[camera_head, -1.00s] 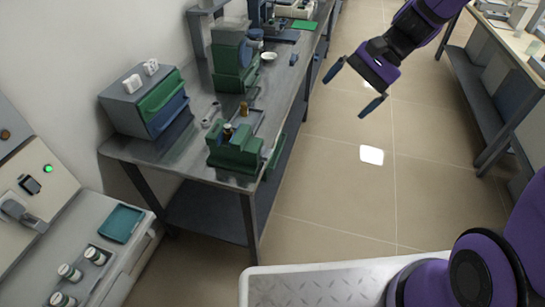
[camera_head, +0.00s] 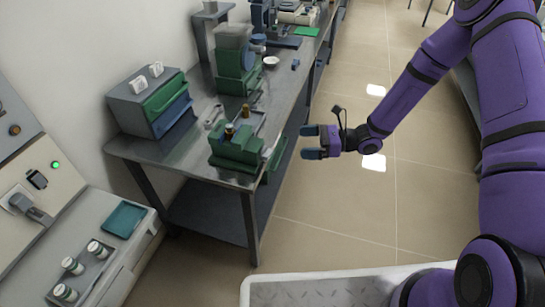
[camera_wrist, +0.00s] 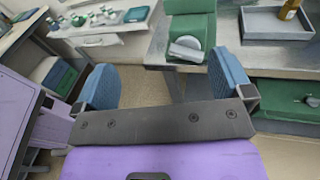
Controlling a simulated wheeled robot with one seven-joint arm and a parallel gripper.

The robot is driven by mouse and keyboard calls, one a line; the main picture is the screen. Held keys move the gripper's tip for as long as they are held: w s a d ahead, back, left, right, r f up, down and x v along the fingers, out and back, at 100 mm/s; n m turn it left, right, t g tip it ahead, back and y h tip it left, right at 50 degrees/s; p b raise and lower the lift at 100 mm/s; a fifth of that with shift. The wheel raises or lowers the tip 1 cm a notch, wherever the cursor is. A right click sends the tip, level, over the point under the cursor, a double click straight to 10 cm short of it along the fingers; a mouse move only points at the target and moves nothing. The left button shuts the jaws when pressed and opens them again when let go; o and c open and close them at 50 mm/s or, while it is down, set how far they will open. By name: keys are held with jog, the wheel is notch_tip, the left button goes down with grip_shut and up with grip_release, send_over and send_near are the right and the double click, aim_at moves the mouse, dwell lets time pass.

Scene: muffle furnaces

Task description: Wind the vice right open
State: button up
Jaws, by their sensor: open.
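The green vice (camera_head: 236,148) sits on the front corner of the steel bench (camera_head: 180,152). In the wrist view its green body (camera_wrist: 192,22) shows with a grey round part and bar (camera_wrist: 186,48) facing me, beyond my fingers. A small amber bottle (camera_head: 229,131) shows at the vice's top; I cannot tell whether it is between the jaws. My gripper (camera_head: 314,142) is open and empty, in the air over the aisle to the right of the vice, apart from it. In the wrist view its blue fingers (camera_wrist: 162,86) stand wide apart. The jaw gap is not clear.
A grey tray (camera_wrist: 262,34) with an amber bottle (camera_wrist: 290,9) lies beside the vice. A green drawer front (camera_wrist: 285,103) is under the bench edge. A drawer cabinet (camera_head: 150,100) stands behind left. The aisle floor (camera_head: 330,205) is clear.

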aim_at(271, 154)
notch_tip(271, 154, down, 9)
jog(key=m+t, duration=0.5)
jog(key=m, duration=0.1)
jog(key=shift+m, duration=0.3)
jog(key=x, duration=1.1)
jog(key=shift+a+f, duration=0.1)
jog(key=shift+a, duration=0.05)
jog(key=c, duration=0.9)
